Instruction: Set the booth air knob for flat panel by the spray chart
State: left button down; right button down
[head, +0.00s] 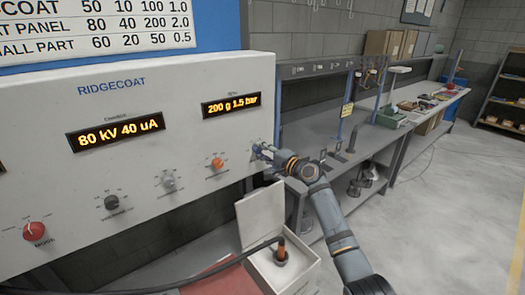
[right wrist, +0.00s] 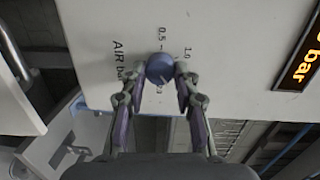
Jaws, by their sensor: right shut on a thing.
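The air knob (right wrist: 159,67), blue and round, sits on the white panel beside "AIR bar" lettering and marks including 0.5 and 1.0. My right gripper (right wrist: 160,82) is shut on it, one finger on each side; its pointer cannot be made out. In the head view my right gripper (head: 261,151) is at the panel's right edge. The right display (head: 231,105) reads "200 g 1.5 bar". The left display (head: 116,133) reads "80 kV 40 uA". The spray chart (head: 95,30) is cut off; its panel row reads 80, 40, 200, 2.0. My left gripper is not in view.
An orange knob (head: 217,163), a grey knob (head: 168,183), a black knob (head: 111,202) and a red knob (head: 34,231) line the panel (head: 60,175). An open white box (head: 285,272) with a hose stands below. Grey workbenches (head: 335,120) are at right; the floor beyond is clear.

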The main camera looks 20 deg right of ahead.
jog(key=m, duration=0.3)
jog(key=shift+p, duration=0.4)
jog(key=shift+f+m+t+y+p, duration=0.15)
jog(key=shift+m+t+y+p, duration=0.2)
jog(key=shift+m, duration=1.45)
jog(key=c, duration=1)
grip_release()
